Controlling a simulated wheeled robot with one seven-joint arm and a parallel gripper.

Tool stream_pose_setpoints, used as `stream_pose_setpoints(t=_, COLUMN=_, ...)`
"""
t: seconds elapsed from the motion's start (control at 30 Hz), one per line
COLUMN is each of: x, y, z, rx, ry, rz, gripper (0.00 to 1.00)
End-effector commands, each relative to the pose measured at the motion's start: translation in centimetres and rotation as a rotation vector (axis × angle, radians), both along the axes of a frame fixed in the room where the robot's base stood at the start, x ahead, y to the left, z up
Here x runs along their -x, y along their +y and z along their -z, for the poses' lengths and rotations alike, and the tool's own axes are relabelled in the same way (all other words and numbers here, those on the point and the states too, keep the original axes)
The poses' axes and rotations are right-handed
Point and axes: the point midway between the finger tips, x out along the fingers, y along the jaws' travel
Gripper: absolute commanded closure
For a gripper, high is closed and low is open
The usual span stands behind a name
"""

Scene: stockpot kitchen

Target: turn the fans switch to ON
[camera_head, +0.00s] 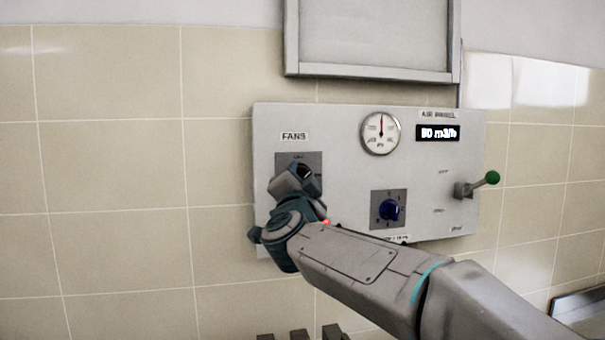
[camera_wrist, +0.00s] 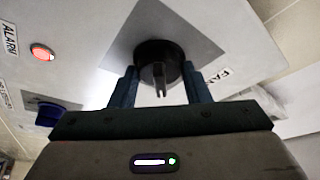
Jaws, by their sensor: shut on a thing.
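The fans switch is a black round knob (camera_wrist: 158,55) on a grey square plate (camera_head: 312,157), below the FANS label (camera_head: 293,136) at the upper left of the wall panel. In the wrist view the knob sits between the two dark fingers of my gripper (camera_wrist: 160,82), which is shut on it. In the head view my gripper (camera_head: 303,174) covers most of the plate, and the knob is hidden there. I cannot tell which position the knob points to.
The light grey panel (camera_head: 345,180) also carries a round gauge (camera_head: 380,132), a display (camera_head: 437,132), a blue knob (camera_head: 390,210), a green-tipped lever (camera_head: 490,178) that sticks out at the right, and a lit red light (camera_wrist: 42,52) marked ALARM. A framed board (camera_head: 370,40) hangs above.

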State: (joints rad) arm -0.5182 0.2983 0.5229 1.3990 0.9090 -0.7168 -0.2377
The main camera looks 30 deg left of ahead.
Motion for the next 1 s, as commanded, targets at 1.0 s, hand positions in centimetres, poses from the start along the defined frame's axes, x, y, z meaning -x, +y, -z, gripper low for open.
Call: stream_pose_setpoints(t=1.0, x=-0.01, y=-0.01, z=-0.55, rx=-0.555, ry=0.463, rz=0.001, gripper=0.8)
